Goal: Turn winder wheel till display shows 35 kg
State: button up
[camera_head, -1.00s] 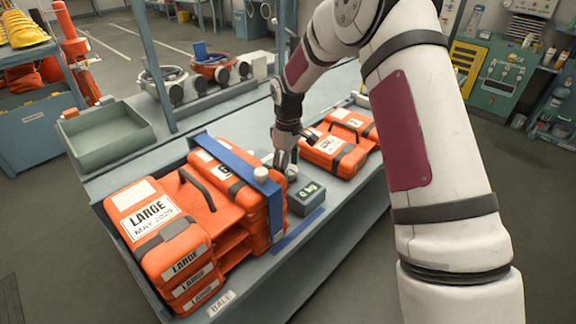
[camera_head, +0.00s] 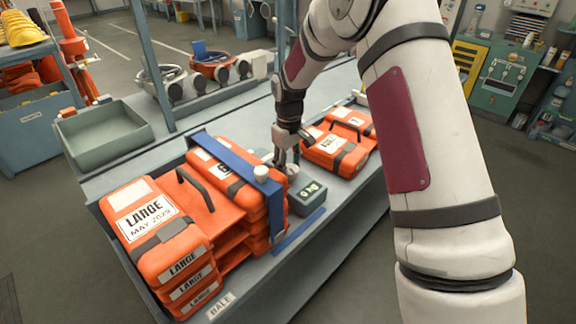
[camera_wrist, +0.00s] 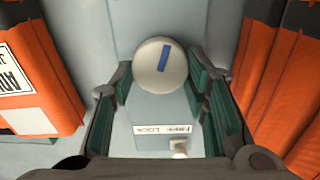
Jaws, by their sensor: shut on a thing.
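The winder wheel (camera_wrist: 160,65) is a pale round knob with a blue mark, on a grey housing (camera_wrist: 150,108) labelled with LOCK and a partly unreadable word. It sits between the fingers of my gripper (camera_wrist: 160,78), which is shut on it. A small pale lever (camera_wrist: 178,148) stands below the label. In the head view my gripper (camera_head: 287,160) points down beside the strapped orange stack, and the wheel (camera_head: 292,170) is partly hidden. The grey display box (camera_head: 307,198) seems to read 0 kg in small green characters. A blue strap (camera_head: 228,158) goes over the bale.
Orange LARGE packs (camera_head: 150,225) fill the bale tray at the front left. A white-capped post (camera_head: 261,174) stands close left of my gripper. More orange packs (camera_head: 335,150) lie to the right. An empty green tray (camera_head: 105,133) is at the left.

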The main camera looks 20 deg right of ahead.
jog(key=m+b, duration=0.1)
jog(key=m, duration=0.2)
jog(key=shift+m, duration=0.4)
jog(key=shift+d+m+b, duration=0.15)
jog(key=shift+m+b, duration=0.3)
jog(key=shift+m, duration=1.35)
jog(key=o, duration=1.1)
jog(key=shift+o, duration=0.2)
jog(key=shift+r, duration=0.1)
